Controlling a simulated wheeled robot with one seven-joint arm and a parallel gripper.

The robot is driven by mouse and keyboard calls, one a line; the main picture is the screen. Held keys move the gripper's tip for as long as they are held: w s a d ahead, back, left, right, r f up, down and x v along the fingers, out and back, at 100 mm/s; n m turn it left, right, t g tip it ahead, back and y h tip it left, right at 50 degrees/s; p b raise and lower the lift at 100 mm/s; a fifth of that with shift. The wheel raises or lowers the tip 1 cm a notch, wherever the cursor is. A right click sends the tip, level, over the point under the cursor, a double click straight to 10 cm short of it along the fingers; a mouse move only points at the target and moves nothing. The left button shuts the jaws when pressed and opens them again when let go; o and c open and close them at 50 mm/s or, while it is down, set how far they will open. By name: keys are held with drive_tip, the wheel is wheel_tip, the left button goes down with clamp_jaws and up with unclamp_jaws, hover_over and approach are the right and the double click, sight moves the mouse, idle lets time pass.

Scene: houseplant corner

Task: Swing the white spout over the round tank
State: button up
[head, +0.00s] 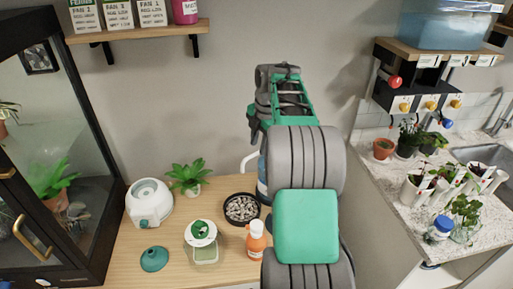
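A white rounded appliance (149,203) with a round top stands at the left of the wooden counter; it may be the round tank, but I cannot be sure. A thin white curved piece (249,161) shows just left of my arm, beside a blue object (262,182) mostly hidden behind the arm. I cannot tell whether this piece is the spout or a handle. My gripper (256,122) is raised near the back wall, above the counter, apart from the white appliance. Its fingers are too dark and covered to read.
On the wooden counter (205,272) are a teal dome (154,259), a lidded jar (202,241), an orange bottle (256,240), a black pebble dish (242,208) and a plant (188,175). A glass cabinet (62,150) stands left. A shelf (140,31) hangs above. Potted plants crowd the right counter (400,213).

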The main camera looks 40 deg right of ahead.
drive_tip(key=shift+w+f, duration=0.25)
drive_tip(key=shift+f, duration=0.95)
clamp_jaws()
idle(0.5)
